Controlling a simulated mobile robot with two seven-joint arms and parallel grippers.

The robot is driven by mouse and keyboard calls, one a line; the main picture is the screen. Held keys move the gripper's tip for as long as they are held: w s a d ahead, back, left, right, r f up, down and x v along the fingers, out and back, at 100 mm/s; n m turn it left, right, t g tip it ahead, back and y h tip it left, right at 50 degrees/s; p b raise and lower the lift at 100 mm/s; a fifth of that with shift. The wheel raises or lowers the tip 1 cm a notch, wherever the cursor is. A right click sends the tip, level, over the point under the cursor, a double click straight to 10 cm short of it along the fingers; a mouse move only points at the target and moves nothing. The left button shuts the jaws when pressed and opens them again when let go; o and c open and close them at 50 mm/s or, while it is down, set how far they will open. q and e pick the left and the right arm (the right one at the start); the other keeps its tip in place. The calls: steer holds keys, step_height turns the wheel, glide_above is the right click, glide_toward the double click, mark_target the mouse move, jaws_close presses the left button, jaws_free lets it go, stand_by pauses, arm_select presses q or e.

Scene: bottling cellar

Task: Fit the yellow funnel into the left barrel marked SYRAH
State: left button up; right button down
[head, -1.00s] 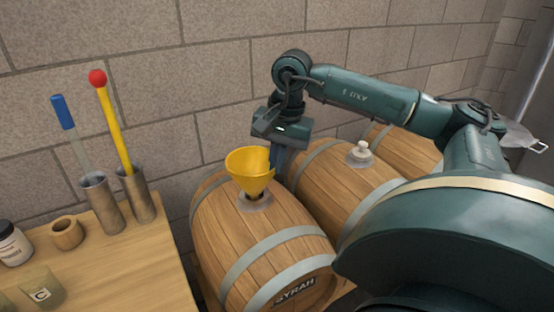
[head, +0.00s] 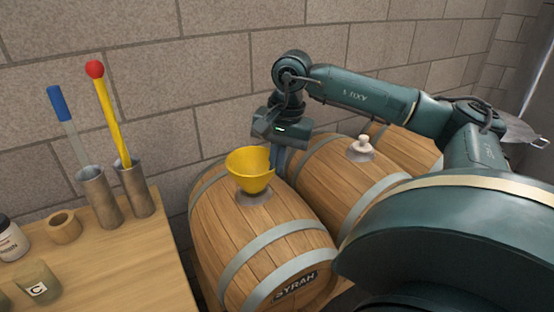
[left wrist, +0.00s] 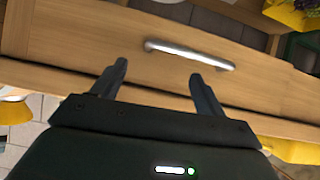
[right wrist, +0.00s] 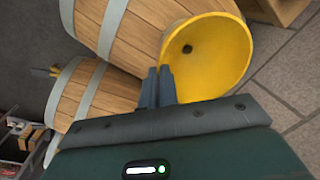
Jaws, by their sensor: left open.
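The yellow funnel (head: 248,172) sits low over the bung hole in the top of the left barrel (head: 272,235), whose end is marked SYRAH. Its bowl opens upward and its spout is hidden, seemingly down in the hole. My right gripper (head: 276,162) is at the funnel's right side, fingers pointing down. In the right wrist view its fingers (right wrist: 158,86) are close together on the rim of the funnel (right wrist: 218,55). My left gripper (left wrist: 158,70) is open and empty, in front of a wooden drawer front.
A second barrel (head: 335,185) with a pale stopper (head: 361,147) stands to the right, with another behind it. A wooden table (head: 140,265) at left holds metal cups with a blue-handled and a red-topped yellow rod, a wooden ring and jars. The stone wall is close behind.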

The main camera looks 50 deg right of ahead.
arm_select(q)
steer(key=shift+f, duration=0.1)
arm_select(e)
steer(key=c, duration=1.7)
jaws_free()
steer(key=shift+o, duration=0.8)
steer(key=o, duration=0.4)
arm_select(q)
steer(key=shift+w+f, duration=0.15)
steer(key=shift+f, duration=0.25)
